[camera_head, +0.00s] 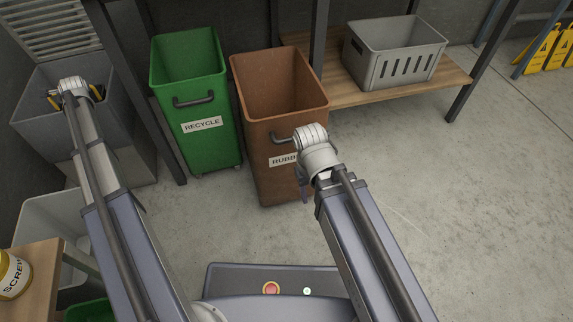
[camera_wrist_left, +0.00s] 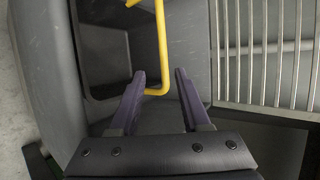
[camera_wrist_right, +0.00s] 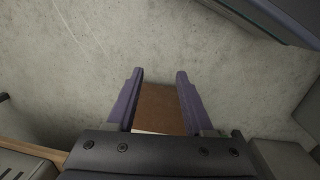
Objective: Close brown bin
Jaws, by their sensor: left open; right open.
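The brown bin (camera_head: 262,110) stands upright on the floor with its top open, showing its empty-looking inside. Its front has a dark handle (camera_head: 280,139) and a white label, partly hidden by my right arm. My right gripper (camera_head: 305,189) is in front of the bin's front face, below and right of the handle. In the right wrist view its fingers are open, with the brown bin (camera_wrist_right: 160,103) showing between them; I cannot tell if they touch it. My left gripper (camera_head: 76,97) is far left over a grey bin, open, with a yellow bar (camera_wrist_left: 161,50) beyond its fingertips.
A green recycle bin (camera_head: 188,100) stands left of the brown bin. A grey slotted crate (camera_head: 393,60) sits on a low wooden shelf (camera_head: 345,94) to the right. The grey bin (camera_head: 40,120) is at far left. Open concrete floor (camera_head: 470,200) lies to the right.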

